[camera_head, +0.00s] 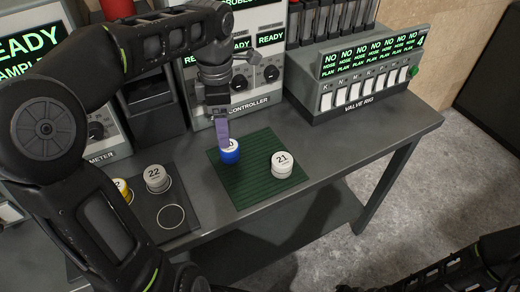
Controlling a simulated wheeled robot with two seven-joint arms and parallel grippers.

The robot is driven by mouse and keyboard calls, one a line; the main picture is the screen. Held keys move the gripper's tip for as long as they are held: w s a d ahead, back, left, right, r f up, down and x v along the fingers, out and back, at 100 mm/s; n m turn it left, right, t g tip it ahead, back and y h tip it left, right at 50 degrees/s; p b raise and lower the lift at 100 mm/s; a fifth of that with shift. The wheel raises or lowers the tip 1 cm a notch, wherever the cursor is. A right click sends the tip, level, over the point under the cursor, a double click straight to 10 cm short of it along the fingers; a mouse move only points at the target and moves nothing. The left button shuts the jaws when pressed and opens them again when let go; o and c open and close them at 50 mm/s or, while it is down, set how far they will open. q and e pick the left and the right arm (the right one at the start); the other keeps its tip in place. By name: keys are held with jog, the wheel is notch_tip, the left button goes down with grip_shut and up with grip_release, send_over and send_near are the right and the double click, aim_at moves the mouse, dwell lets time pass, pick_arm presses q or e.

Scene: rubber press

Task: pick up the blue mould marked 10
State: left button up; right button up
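The blue mould (230,156) stands on the left part of the dark green ribbed mat (243,194). Its white top label is mostly covered by my gripper, and only the end of the number shows. My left gripper (224,143) points down from above, with its purple-grey fingers at the top of the blue mould. The fingers are seen edge-on and overlap the mould, so I cannot tell whether they are open or closed on it. My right arm shows at the bottom right, but its gripper is not in view.
A white mould marked 21 (282,165) stands on the mat to the right. A grey mould marked 22 (156,178) and a partly hidden yellow one (122,186) stand on a dark ringed pad (191,208). The controller (252,100) and valve rig (358,108) stand behind.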

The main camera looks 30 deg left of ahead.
aim_at(230, 151)
pick_arm(q)
jog(key=shift+w+d+n, duration=0.25)
jog(key=shift+d+n, duration=0.1)
jog(key=shift+n, duration=0.55)
jog(key=shift+f, duration=1.35)
jog(key=shift+f+p, duration=0.45)
jog(key=shift+f, duration=2.15)
grip_shut()
